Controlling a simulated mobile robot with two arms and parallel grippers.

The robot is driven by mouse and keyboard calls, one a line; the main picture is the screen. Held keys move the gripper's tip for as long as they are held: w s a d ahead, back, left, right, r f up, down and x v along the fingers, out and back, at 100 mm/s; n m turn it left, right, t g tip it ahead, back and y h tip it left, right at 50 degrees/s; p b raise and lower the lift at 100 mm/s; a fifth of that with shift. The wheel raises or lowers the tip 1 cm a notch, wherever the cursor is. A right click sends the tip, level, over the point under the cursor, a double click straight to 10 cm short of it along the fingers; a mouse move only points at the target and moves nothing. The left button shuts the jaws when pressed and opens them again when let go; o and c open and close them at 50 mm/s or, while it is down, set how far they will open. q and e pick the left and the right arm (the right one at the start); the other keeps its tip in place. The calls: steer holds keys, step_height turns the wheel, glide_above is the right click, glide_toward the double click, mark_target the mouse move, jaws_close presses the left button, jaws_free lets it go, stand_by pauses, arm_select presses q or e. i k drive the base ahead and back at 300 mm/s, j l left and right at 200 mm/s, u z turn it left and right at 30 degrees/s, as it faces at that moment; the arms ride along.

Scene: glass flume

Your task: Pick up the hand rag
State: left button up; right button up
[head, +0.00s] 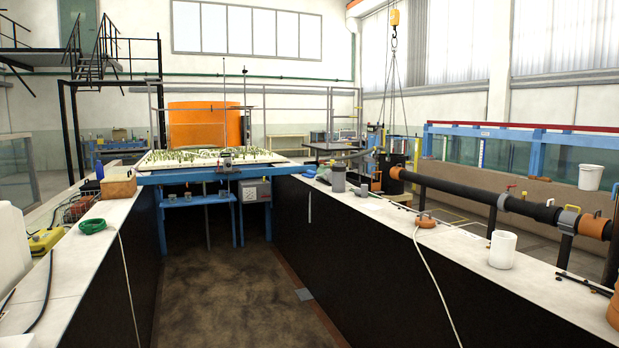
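I cannot make out a hand rag for certain. A small flat grey patch (304,294) lies low at the foot of the right dark wall; it is too small to tell whether it is cloth or a plate. Small items beside the grey jug (338,179) on the right white ledge are also too small to tell apart. Neither of my grippers is in view.
White-topped ledges with dark sides run left (92,250) and right (460,262), with a clear brown floor (222,290) between. A blue-framed table (205,175) closes the far end. A white cup (502,250), an orange coil (426,221) and a green coil (92,226) sit on the ledges.

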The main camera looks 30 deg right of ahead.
mark_target(311, 174)
steer(key=i+l+z, duration=0.2)
steer(key=i, duration=0.15)
steer(key=i+l+z, duration=0.1)
steer(key=i+z, duration=0.5)
steer(key=i, duration=1.95)
steer(key=i+l, duration=0.1)
steer(key=i, duration=2.25)
